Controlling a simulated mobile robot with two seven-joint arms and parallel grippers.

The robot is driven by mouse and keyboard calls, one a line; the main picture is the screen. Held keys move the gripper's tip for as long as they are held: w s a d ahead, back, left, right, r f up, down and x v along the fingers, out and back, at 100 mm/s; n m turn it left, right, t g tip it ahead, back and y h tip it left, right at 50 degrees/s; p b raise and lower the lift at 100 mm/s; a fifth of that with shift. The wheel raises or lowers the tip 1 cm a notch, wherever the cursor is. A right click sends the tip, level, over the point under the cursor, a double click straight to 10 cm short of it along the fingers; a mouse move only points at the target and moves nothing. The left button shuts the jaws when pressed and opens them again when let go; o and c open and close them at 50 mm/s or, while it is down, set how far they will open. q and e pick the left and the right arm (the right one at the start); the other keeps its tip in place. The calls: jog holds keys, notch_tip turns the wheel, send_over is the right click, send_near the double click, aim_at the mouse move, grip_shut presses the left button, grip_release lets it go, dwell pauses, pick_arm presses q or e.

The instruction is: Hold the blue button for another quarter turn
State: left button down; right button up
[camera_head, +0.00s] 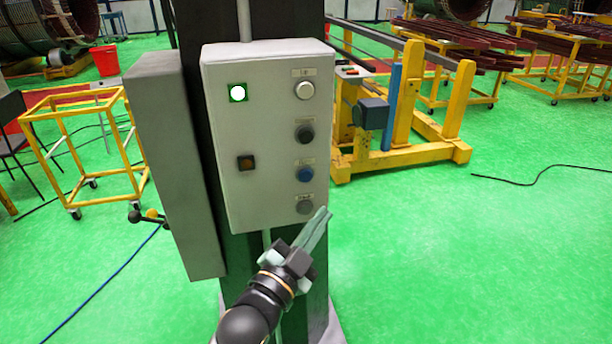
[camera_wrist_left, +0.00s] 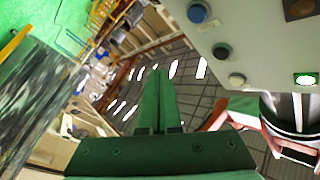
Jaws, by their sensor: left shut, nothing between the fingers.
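The blue button (camera_head: 305,174) is on the right column of a pale control box (camera_head: 270,150), third from the top. It also shows in the left wrist view (camera_wrist_left: 198,13) at the top, up and right of my fingertips. My left gripper (camera_head: 325,212) is shut and empty, its fingers pointing up beside the box's lower right corner. The tips are below and right of the blue button, apart from it, close to the grey button (camera_head: 305,204). In the left wrist view the closed fingers (camera_wrist_left: 156,75) have nothing between them. My right gripper is not in view.
Above the blue button are a black button (camera_head: 305,132) and a white button (camera_head: 304,90). A square green lamp (camera_head: 238,93) glows white in its middle; an amber lamp (camera_head: 246,163) looks dark. A yellow stand (camera_head: 400,110) is behind; green floor at right is open.

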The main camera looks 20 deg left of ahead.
aim_at(305, 176)
pick_arm(q)
jog(key=shift+w+a+b, duration=0.15)
jog(key=shift+w+a, duration=0.65)
jog(key=shift+w, duration=0.4)
jog(key=shift+w+a+b, duration=0.15)
jog(key=shift+w+a, duration=0.7)
jog(key=shift+w, duration=0.4)
jog(key=shift+w+a+b, duration=0.15)
jog(key=shift+w+a, duration=0.65)
jog(key=shift+w, duration=0.4)
jog(key=shift+w+a, duration=0.25)
jog(key=shift+w, duration=0.1)
